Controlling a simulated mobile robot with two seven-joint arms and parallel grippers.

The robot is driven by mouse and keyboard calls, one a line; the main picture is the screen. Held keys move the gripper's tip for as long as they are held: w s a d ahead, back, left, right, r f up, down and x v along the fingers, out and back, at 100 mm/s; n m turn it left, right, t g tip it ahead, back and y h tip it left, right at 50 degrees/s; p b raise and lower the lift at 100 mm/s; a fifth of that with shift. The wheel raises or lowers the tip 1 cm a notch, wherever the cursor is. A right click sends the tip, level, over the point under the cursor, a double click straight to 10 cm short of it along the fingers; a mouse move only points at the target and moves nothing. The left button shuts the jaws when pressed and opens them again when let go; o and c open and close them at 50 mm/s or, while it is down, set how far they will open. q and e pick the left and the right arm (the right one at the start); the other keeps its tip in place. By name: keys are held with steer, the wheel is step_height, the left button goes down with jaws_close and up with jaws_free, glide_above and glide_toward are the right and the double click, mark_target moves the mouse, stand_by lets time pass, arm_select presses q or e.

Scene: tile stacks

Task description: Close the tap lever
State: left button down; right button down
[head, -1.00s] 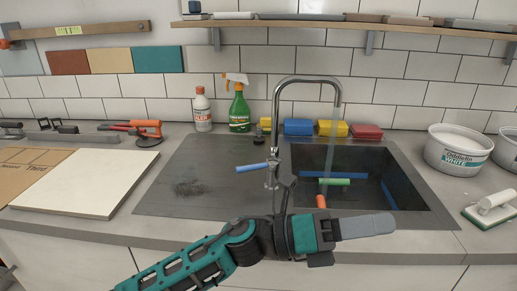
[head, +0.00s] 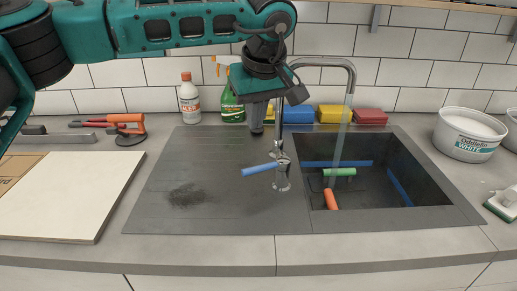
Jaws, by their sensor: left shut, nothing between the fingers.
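The tap (head: 318,62) is a chrome swan-neck with its spout over the sink basin, and a thin stream of water (head: 341,130) falls from it. Its lever (head: 261,169) has a blue handle that sticks out to the left of the tap body (head: 281,172), tilted slightly down. My left gripper (head: 257,130) points down from above, shut and empty. In the picture its fingertips are a little above the blue lever, apart from it, and left of the tap's riser. My right gripper is not in view.
The sink basin (head: 433,178) holds a green and an orange roller-like piece. A white bottle (head: 188,100), a green spray bottle (head: 231,105) and coloured sponges (head: 330,114) stand behind. A white bucket (head: 466,140) is at right.

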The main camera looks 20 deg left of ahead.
mark_target(265, 167)
arm_select(q)
step_height(265, 167, down, 9)
steer(key=shift+a+f, duration=0.15)
steer(key=shift+a, duration=0.1)
stand_by(0.5)
steer(key=shift+d, duration=0.1)
